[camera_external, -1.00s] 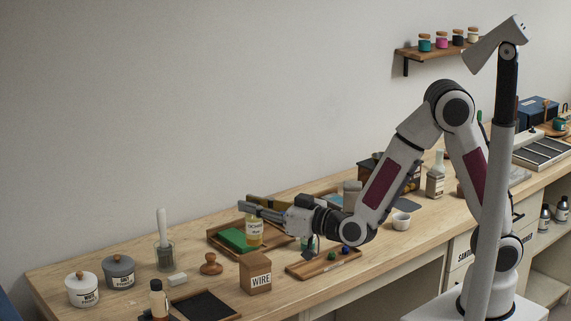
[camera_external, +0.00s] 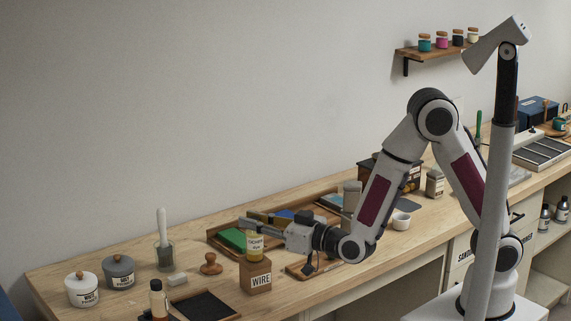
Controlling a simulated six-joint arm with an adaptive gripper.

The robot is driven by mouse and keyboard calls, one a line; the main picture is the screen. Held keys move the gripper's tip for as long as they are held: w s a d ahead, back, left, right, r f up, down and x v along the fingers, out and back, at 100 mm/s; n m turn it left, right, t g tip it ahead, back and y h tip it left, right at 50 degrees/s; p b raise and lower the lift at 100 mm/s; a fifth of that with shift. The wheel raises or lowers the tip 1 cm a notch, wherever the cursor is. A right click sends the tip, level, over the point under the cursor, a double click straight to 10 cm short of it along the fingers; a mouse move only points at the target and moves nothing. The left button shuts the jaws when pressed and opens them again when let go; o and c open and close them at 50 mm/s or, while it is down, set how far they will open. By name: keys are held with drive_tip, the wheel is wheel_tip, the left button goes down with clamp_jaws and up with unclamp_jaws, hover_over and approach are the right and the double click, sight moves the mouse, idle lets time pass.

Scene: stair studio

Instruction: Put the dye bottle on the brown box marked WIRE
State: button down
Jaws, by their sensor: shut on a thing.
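The dye bottle (camera_external: 255,246) is yellowish with a pale label that seems to read OCHRE. My gripper (camera_external: 258,222) is shut on the upper part of the bottle, and its fingers hide the bottle's top. The bottle is upright. The brown box marked WIRE (camera_external: 257,281) stands near the front edge of the bench. The bottle's base shows at the box's top face; I cannot tell whether it touches or is slightly above it.
A green block (camera_external: 232,238) lies in a wooden tray (camera_external: 220,248) behind the box. A wooden knobbed stamp (camera_external: 211,264) and a dark tray (camera_external: 205,304) stand left of the box. A small wooden tray (camera_external: 298,270) is to its right, partly behind my arm.

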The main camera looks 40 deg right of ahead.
drive_tip(key=c, duration=1.9)
unclamp_jaws()
drive_tip(key=shift+r, duration=0.1)
drive_tip(key=v, duration=0.7)
drive_tip(key=shift+s, duration=0.25)
drive_tip(key=shift+d, duration=0.1)
drive_tip(key=w+d+r+m+g+h, duration=0.25)
drive_tip(key=d+g, duration=0.35)
drive_tip(key=d, duration=1)
drive_tip(key=s+d+m+g+h, duration=0.2)
drive_tip(key=s+d+g+h, duration=0.2)
drive_tip(key=s+d, duration=1.3)
drive_tip(key=d+g, duration=0.1)
drive_tip(key=d, duration=0.3)
drive_tip(key=shift+f, duration=0.35)
